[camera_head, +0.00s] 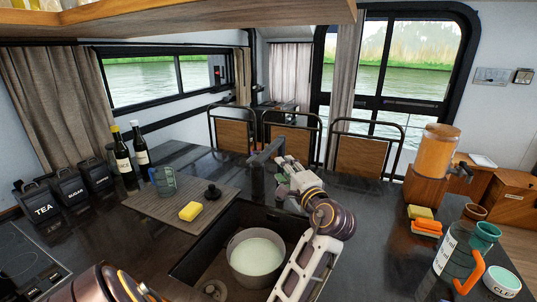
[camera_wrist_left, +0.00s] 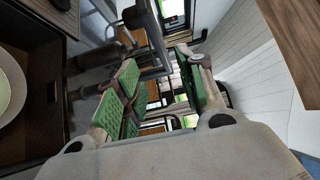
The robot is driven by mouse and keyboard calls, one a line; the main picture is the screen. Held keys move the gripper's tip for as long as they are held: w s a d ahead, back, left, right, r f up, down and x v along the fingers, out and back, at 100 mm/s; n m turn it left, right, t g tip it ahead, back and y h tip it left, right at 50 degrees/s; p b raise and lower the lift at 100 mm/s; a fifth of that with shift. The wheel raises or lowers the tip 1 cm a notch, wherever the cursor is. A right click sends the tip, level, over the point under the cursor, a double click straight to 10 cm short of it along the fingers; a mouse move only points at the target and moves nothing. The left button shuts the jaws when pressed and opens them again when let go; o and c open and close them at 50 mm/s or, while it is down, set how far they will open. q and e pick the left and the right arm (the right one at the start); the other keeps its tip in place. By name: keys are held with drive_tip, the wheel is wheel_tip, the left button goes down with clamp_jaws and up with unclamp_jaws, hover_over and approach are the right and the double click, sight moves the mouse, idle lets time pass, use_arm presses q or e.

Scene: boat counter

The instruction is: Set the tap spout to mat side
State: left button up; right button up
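The dark tap (camera_head: 257,184) stands upright behind the sink. Its bar-like spout (camera_head: 270,151) runs from the post top toward the back right, angled away from the mat. The grey-brown mat (camera_head: 160,207) lies left of the tap. My left gripper (camera_head: 283,172) is just right of the tap post, at about spout height. In the left wrist view its green-padded fingers (camera_wrist_left: 160,88) are apart, with the dark tap (camera_wrist_left: 150,38) seen between and beyond them. Contact with the tap cannot be told. My right gripper is not in view.
A pot (camera_head: 236,258) of pale liquid sits in the sink (camera_head: 189,270), below my left arm. Chairs (camera_head: 360,155) line the back; a drink dispenser (camera_head: 436,152) stands right.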

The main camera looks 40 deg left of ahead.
sight(271, 154)
use_arm(q)
drive_tip(key=shift+w+a, duration=0.1)
drive_tip(key=shift+a, duration=0.05)
drive_tip(key=p+x, duration=0.2)
drive_tip(key=x, duration=1)
drive_tip(key=shift+w+a, duration=0.2)
drive_tip(key=shift+a, duration=0.15)
drive_tip(key=shift+w+a, duration=0.15)
drive_tip(key=shift+a, duration=0.1)
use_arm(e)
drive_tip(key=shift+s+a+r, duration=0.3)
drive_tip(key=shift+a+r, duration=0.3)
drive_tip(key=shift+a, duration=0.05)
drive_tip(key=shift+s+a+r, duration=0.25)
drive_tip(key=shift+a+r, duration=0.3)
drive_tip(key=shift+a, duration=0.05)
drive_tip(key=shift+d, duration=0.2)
use_arm(q)
clamp_jaws()
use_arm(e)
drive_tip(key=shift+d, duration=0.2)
